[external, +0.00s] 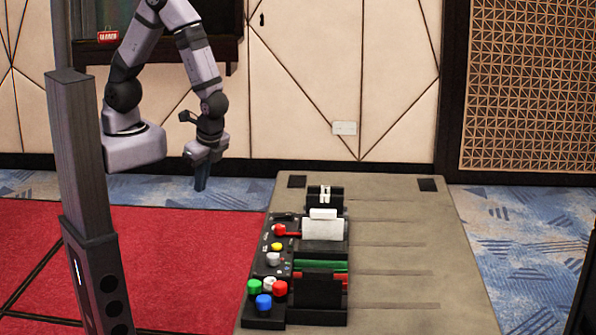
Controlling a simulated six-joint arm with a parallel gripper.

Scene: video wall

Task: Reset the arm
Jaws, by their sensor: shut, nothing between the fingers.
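My gripper (201,184) hangs at the end of my arm, pointing straight down. It is left of the grey table, above the floor near the table's far left corner. Its fingers are together and hold nothing. My arm reaches up from its mount at the left, bends above the top edge of the view and comes down again. My gripper is apart from the table and from everything on it.
A grey table (400,230) carries a black control panel with coloured buttons (264,302), a red-handled lever (281,230) and a black device with a white block (323,228). The table's right side is clear. A panelled wall (300,80) stands behind. Red carpet (180,250) lies left.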

